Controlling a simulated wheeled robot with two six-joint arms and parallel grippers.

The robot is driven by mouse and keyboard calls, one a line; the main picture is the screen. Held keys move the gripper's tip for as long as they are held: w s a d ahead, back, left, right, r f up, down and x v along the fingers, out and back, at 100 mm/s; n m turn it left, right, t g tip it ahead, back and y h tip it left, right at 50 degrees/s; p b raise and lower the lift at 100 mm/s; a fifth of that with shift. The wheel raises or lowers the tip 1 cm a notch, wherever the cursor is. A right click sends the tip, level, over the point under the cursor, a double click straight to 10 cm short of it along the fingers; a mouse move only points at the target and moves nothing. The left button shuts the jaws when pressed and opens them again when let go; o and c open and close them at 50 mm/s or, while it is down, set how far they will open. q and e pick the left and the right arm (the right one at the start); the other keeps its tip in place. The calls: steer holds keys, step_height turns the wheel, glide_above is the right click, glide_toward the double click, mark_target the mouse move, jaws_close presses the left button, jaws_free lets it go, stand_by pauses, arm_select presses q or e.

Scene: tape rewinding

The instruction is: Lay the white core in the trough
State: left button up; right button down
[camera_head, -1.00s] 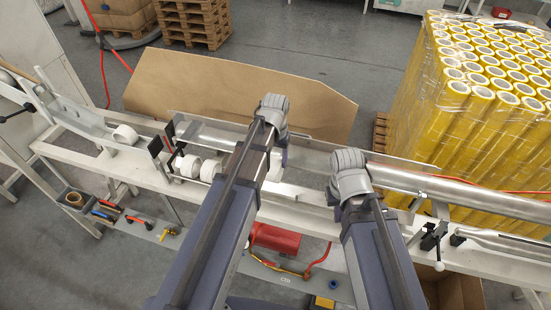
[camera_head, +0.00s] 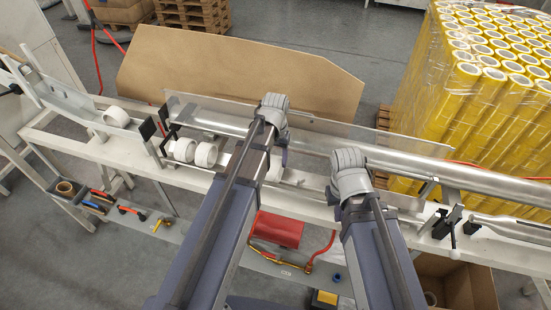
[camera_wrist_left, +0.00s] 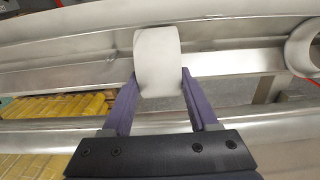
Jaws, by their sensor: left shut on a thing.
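My left gripper (camera_wrist_left: 158,80) has its two purple fingers shut on a short white core (camera_wrist_left: 158,62) in the left wrist view. The core lies across in front of a long shiny metal trough (camera_wrist_left: 75,76); I cannot tell whether it touches it. In the head view the held core (camera_head: 275,171) shows partly beside my left arm, over the metal trough (camera_head: 308,190) on the bench. My left gripper (camera_head: 279,163) is mostly hidden there by its own arm. My right gripper (camera_head: 350,190) is over the bench further right, its fingers hidden behind its wrist.
Two more white cores (camera_head: 205,154) sit at the left by black plates (camera_head: 147,128). Another white core (camera_head: 116,116) is on a chute (camera_head: 62,98). A long metal tube (camera_head: 450,174) runs along the right. A clear panel (camera_head: 320,124) stands behind the trough. A red box (camera_head: 276,228) is below.

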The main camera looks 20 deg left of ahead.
arm_select(q)
steer(key=shift+f, duration=0.55)
steer(key=o, duration=1.1)
steer(key=shift+c, duration=0.2)
steer(key=shift+r, duration=0.1)
step_height(320, 180, up, 8)
steer(key=p, duration=0.7)
steer(key=shift+f, duration=0.2)
